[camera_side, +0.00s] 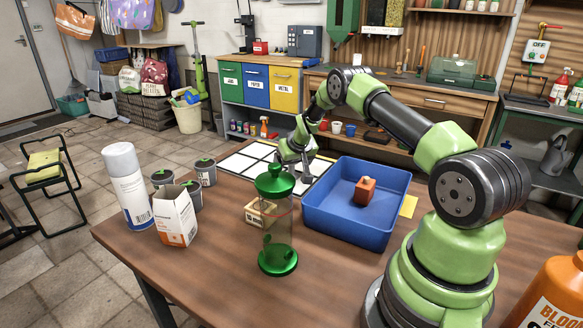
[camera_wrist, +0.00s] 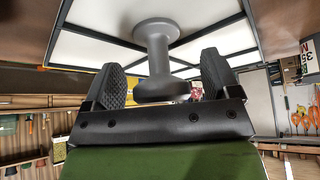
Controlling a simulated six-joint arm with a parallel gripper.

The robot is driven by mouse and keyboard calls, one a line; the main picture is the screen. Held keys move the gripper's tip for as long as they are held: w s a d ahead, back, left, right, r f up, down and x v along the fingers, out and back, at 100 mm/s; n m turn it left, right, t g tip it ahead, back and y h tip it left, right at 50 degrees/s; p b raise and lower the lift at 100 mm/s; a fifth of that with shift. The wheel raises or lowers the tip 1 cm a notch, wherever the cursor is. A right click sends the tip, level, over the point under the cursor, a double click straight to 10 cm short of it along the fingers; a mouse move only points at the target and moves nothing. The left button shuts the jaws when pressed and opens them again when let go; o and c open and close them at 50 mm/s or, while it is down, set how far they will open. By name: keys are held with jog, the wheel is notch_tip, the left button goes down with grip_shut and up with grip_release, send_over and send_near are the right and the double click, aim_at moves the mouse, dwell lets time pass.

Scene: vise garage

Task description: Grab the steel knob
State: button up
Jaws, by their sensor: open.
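The steel knob (camera_wrist: 158,62) is grey, with a round flange at each end and a narrower neck. In the wrist view it stands out from a white panel with black frame strips (camera_wrist: 92,55). My gripper (camera_wrist: 160,72) is open, with one dark ridged finger on each side of the knob. A gap shows between each finger and the knob. In the side view my gripper (camera_side: 297,165) is low over the white panel (camera_side: 240,163) on the table. There I cannot clearly make out the knob beside the fingers.
A blue bin (camera_side: 335,225) holding an orange-brown block (camera_side: 365,191) stands right of my gripper. A green-lidded glass jar (camera_side: 276,220) stands close in front, with a small wooden box (camera_side: 260,213) by it. A spray can (camera_side: 130,187), a carton (camera_side: 175,216) and several small cans are at left.

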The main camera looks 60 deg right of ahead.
jog(key=shift+w+d+f, duration=0.1)
jog(key=shift+w+f, duration=0.1)
jog(key=shift+f, duration=0.2)
jog(key=shift+c, duration=0.5)
jog(key=c, duration=1)
